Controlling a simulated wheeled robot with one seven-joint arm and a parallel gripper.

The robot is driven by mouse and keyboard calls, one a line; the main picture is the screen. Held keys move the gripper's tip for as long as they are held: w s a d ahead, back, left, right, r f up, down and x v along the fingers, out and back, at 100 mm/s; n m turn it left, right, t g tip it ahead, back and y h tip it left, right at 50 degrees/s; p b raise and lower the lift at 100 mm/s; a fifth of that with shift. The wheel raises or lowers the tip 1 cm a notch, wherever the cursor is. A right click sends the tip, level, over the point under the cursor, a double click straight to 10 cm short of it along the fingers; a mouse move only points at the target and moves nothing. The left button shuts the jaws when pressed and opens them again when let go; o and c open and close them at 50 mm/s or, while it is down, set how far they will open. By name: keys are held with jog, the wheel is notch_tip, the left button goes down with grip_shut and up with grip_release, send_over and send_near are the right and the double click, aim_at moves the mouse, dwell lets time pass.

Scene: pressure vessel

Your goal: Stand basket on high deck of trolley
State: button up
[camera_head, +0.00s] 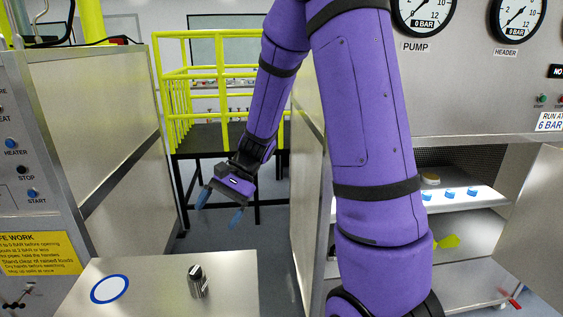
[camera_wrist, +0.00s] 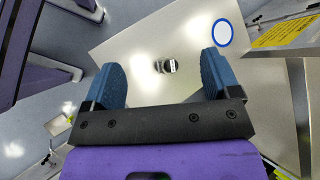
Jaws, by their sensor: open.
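A small ribbed metal canister with a dark top (camera_head: 198,284), which may be the basket, stands on a flat metal deck (camera_head: 232,270). The deck looks like the trolley's top; its wheels and any lower deck are out of view. A blue ring with a white middle (camera_head: 110,289) is marked on the deck, left of the canister. My gripper (camera_head: 219,208) is open and empty, above and beyond the deck. In the wrist view the canister (camera_wrist: 166,66) appears between the open fingers but farther away, and the blue ring (camera_wrist: 224,33) lies to its right.
A steel cabinet with a control panel (camera_head: 95,130) rises at the left. A yellow railing (camera_head: 215,95) stands behind. At right, an open cabinet has a shelf (camera_head: 458,198) with blue-marked items, beneath pressure gauges (camera_head: 424,12). My arm blocks the middle.

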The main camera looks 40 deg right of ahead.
jog(key=s+d+r+n+t+h, duration=0.2)
jog(key=s+r+n+t+h, duration=0.4)
jog(key=s+r, duration=1.2)
jog(key=shift+s+r+n+h, duration=0.25)
jog(key=shift+s+n+h, duration=0.45)
jog(key=shift+n+h, duration=1.1)
jog(key=shift+n+y, duration=0.3)
jog(key=shift+c, duration=0.2)
